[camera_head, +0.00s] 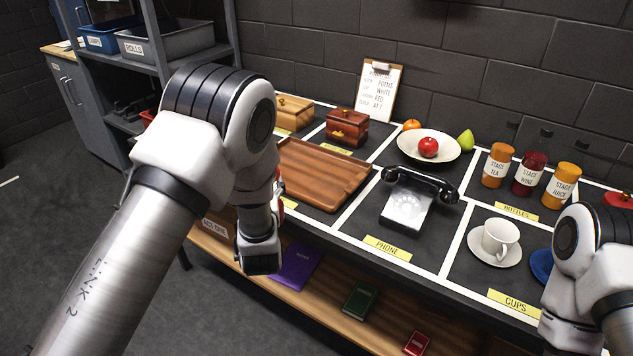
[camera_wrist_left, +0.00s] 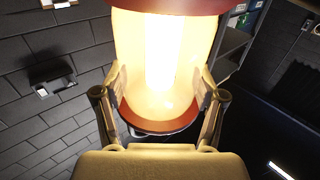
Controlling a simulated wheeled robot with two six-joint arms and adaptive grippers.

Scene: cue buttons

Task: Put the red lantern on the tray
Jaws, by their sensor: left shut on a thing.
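The red lantern (camera_wrist_left: 160,119) fills the upper middle of the left wrist view, with a glowing pale glass body and red rims. My left gripper (camera_wrist_left: 158,88) is shut on it, one finger on each side of the glass near the lower rim. The brown wooden tray (camera_head: 322,170) lies empty on the table in the head view, just right of my left arm. In the head view my left arm hides most of the lantern and the gripper's fingers. My right arm is at the right edge, its gripper out of view.
Right of the tray stand a black telephone (camera_head: 408,205) and a fruit plate (camera_head: 440,157). Wooden boxes (camera_head: 347,127) stand behind the tray. Bottles (camera_head: 528,173) and a white cup (camera_head: 500,237) are farther right. A lower shelf holds books (camera_head: 360,302).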

